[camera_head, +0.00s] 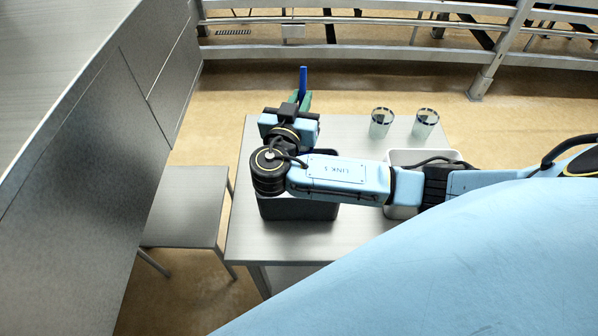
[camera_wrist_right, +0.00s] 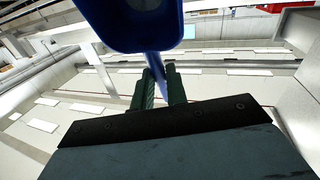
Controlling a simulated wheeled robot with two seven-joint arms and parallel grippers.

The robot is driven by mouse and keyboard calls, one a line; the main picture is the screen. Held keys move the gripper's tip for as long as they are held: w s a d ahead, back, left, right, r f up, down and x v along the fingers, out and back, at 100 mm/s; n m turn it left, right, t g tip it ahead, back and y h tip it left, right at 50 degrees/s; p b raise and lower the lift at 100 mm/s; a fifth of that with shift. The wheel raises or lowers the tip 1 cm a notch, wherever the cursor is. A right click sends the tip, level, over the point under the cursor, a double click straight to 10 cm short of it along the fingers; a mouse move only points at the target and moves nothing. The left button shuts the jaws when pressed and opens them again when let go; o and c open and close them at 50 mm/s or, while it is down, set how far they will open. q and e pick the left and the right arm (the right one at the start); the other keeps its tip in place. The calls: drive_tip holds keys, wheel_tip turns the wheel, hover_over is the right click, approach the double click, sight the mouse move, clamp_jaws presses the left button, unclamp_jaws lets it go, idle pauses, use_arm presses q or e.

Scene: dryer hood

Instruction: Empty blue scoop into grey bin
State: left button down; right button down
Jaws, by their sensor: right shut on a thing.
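The blue scoop (camera_head: 303,80) is held by my right gripper (camera_head: 301,100), whose green fingers are shut on its handle. In the head view the scoop shows edge-on as a thin blue strip. In the right wrist view the scoop's bowl (camera_wrist_right: 130,40) fills the top, with the handle between the gripper fingers (camera_wrist_right: 160,88). I cannot tell what the scoop holds. The dark grey bin (camera_head: 297,209) stands on the table, partly hidden under my right arm. The scoop is beyond the bin's far side, not over it. My left gripper is not in view.
A pale bin (camera_head: 398,157) stands right of the grey one, partly behind my arm. A stool (camera_head: 186,208) and metal cabinet (camera_head: 105,150) are left.

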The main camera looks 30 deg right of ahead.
drive_tip(key=shift+s+a+f, duration=0.1)
drive_tip(key=shift+s+a+f+b, duration=0.1)
drive_tip(key=shift+s+b, duration=0.05)
drive_tip(key=shift+b, duration=0.45)
drive_tip(key=shift+s+a+t+h, duration=0.15)
drive_tip(key=shift+s+t+h, duration=0.05)
drive_tip(key=shift+t+h, duration=0.1)
drive_tip(key=shift+s+a+b, duration=0.2)
drive_tip(key=shift+s+b, duration=0.05)
drive_tip(key=shift+b, duration=0.15)
drive_tip(key=shift+s+a, duration=0.1)
drive_tip(key=shift+s, duration=0.1)
drive_tip(key=shift+s+a+t+h+b, duration=0.2)
drive_tip(key=shift+s+t+h+b, duration=0.1)
drive_tip(key=shift+t+b, duration=0.1)
drive_tip(key=shift+s+a+r, duration=0.1)
drive_tip(key=shift+r, duration=0.1)
drive_tip(key=shift+s+a+b, duration=0.2)
drive_tip(key=shift+s+b, duration=0.05)
drive_tip(key=shift+b, duration=0.15)
drive_tip(key=shift+s+a+m+h+b, duration=0.35)
drive_tip(key=shift+h+b, duration=0.25)
drive_tip(key=shift+b, duration=0.3)
